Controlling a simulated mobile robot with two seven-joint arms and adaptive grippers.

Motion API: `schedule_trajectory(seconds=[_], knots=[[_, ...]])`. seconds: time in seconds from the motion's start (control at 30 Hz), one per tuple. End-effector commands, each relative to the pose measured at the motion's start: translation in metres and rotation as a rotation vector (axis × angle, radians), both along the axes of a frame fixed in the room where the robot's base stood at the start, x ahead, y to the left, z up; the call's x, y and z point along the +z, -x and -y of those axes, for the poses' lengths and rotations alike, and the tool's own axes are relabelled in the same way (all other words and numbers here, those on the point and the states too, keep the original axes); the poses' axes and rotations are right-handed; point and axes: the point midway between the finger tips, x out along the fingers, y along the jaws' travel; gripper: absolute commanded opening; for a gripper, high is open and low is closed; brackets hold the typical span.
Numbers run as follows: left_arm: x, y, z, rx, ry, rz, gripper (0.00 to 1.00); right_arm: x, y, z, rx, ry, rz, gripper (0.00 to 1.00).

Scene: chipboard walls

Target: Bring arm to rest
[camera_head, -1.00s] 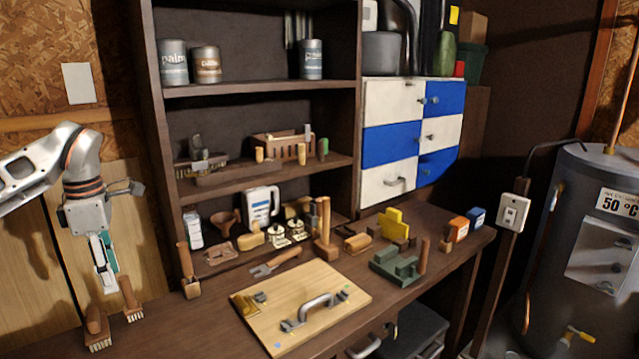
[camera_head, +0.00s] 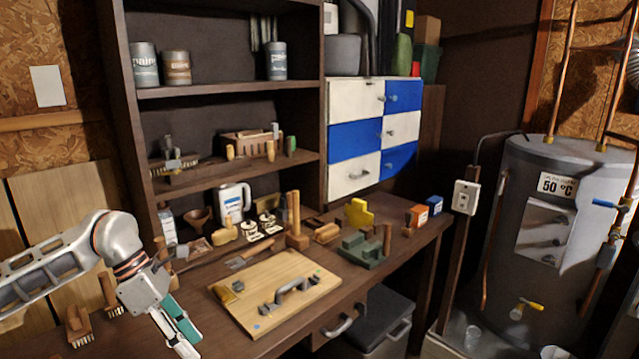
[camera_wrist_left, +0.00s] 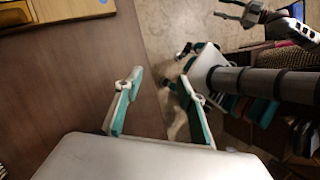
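My left arm comes in from the left in the head view. Its gripper (camera_head: 182,338) points down, in front of the workbench's (camera_head: 335,305) front edge, and holds nothing. In the left wrist view the two teal-lined fingers of this gripper (camera_wrist_left: 161,76) stand wide apart with nothing between them. The brown bench top (camera_wrist_left: 70,85) lies to the left of the fingers there, and floor shows between them. What looks like my right gripper (camera_wrist_left: 248,14) is at the top right of the wrist view, too small to tell its state. The head view does not show it.
A wooden board with a metal handle (camera_head: 295,312) lies near the bench's front edge, right of my left gripper. Brushes (camera_head: 80,325) stand at the left end. A grey bin (camera_head: 385,325) sits under the bench. A grey water heater (camera_head: 520,215) stands at the right.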

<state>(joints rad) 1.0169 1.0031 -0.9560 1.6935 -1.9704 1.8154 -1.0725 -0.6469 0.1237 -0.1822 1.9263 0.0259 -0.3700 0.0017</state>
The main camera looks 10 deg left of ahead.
Motion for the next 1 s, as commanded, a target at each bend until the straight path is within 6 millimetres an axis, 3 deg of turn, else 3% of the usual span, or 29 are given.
schedule_trajectory(seconds=[0.03, 0.2, 0.3, 0.4, 0.5, 0.63, 0.77, 0.87, 1.0], knots=[[-0.014, 0.008, 0.035, -0.010, 0.093, -0.025, 0.39, -0.001, 0.002, 0.000, 0.000, 0.000, -0.004, 0.40], [-0.025, 0.031, 0.141, 0.054, 0.439, -0.116, 0.39, -0.003, 0.004, 0.000, 0.000, 0.000, -0.008, 0.40], [-0.018, 0.041, 0.190, 0.144, 0.647, -0.197, 0.39, -0.004, 0.004, 0.000, 0.000, 0.002, -0.009, 0.40], [-0.007, 0.045, 0.226, 0.271, 0.849, -0.297, 0.39, -0.004, 0.004, 0.000, 0.000, 0.002, -0.010, 0.40], [0.004, 0.042, 0.247, 0.432, 1.041, -0.415, 0.39, -0.004, 0.005, 0.000, 0.001, 0.001, -0.010, 0.40], [0.007, 0.028, 0.251, 0.690, 1.263, -0.592, 0.39, -0.004, 0.005, 0.000, 0.001, 0.001, -0.010, 0.40], [-0.011, 0.012, 0.234, 0.999, 1.447, -0.791, 0.39, -0.004, 0.005, 0.000, 0.002, 0.002, -0.010, 0.40], [-0.044, 0.005, 0.209, 1.266, 1.556, -0.948, 0.39, -0.004, 0.005, 0.000, 0.002, 0.002, -0.010, 0.40], [-0.115, 0.015, 0.167, 1.684, 1.653, -1.177, 0.39, -0.004, 0.005, 0.001, 0.002, 0.003, -0.010, 0.40]])
